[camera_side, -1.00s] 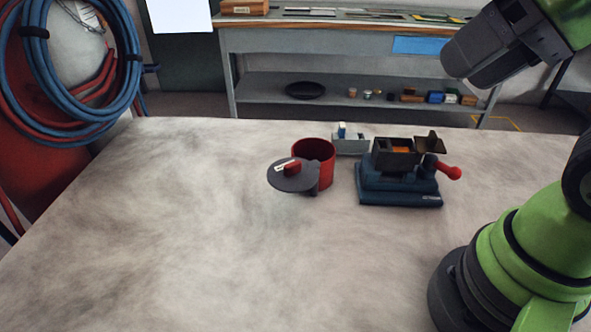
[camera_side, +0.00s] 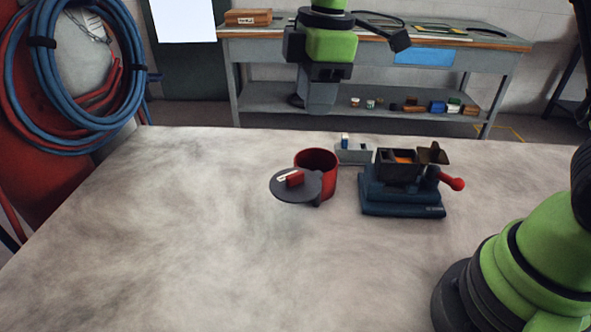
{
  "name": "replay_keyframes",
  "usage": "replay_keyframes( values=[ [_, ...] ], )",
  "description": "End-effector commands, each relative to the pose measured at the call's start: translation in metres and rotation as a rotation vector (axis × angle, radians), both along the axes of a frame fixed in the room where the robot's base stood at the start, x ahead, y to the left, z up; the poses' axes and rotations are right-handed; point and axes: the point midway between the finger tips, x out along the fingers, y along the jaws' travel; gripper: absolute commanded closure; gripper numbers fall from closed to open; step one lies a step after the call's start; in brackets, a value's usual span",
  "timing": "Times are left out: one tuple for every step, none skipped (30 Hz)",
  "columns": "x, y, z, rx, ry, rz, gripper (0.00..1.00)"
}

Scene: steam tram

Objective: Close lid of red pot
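The red pot (camera_side: 322,171) stands on the table, and its opening shows from above. Its dark grey round lid (camera_side: 292,190) is swung out to the pot's front left, off the opening, at about rim height. A red handle block with a light top (camera_side: 294,179) sits on the lid. My gripper (camera_side: 318,108) hangs pointing down, above and apart from the pot in the picture. Its fingers look close together, but their gap cannot be made out. It is not touching the pot or lid.
Right of the pot stands a dark blue device (camera_side: 402,201) with an open box on top and a red-knobbed lever (camera_side: 452,184). A small grey box (camera_side: 353,154) is behind the pot. The table's left and front are clear. A grey workbench (camera_side: 400,46) stands behind.

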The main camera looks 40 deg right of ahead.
Motion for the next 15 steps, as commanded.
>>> replay_keyframes(
  values=[
    [0.009, 0.004, -0.016, -0.021, 0.029, 0.078, 0.62],
    [0.013, 0.005, -0.022, -0.03, 0.041, 0.122, 0.62],
    [0.017, 0.007, -0.031, -0.041, 0.056, 0.174, 0.62],
    [0.02, 0.009, -0.036, -0.049, 0.064, 0.208, 0.62],
    [0.022, 0.01, -0.041, -0.055, 0.073, 0.238, 0.62],
    [0.024, 0.011, -0.046, -0.06, 0.082, 0.269, 0.62],
    [0.025, 0.011, -0.049, -0.063, 0.086, 0.287, 0.62],
    [0.026, 0.012, -0.051, -0.065, 0.091, 0.3, 0.62],
    [0.026, 0.012, -0.054, -0.067, 0.094, 0.313, 0.62],
    [0.027, 0.012, -0.056, -0.068, 0.096, 0.319, 0.62],
    [0.027, 0.012, -0.059, -0.069, 0.097, 0.322, 0.62],
    [0.027, 0.012, -0.063, -0.069, 0.097, 0.324, 0.62],
    [0.027, 0.012, -0.066, -0.07, 0.097, 0.323, 0.62],
    [0.027, 0.012, -0.071, -0.07, 0.098, 0.322, 0.62],
    [0.026, 0.012, -0.078, -0.069, 0.099, 0.321, 0.62]
  ],
)
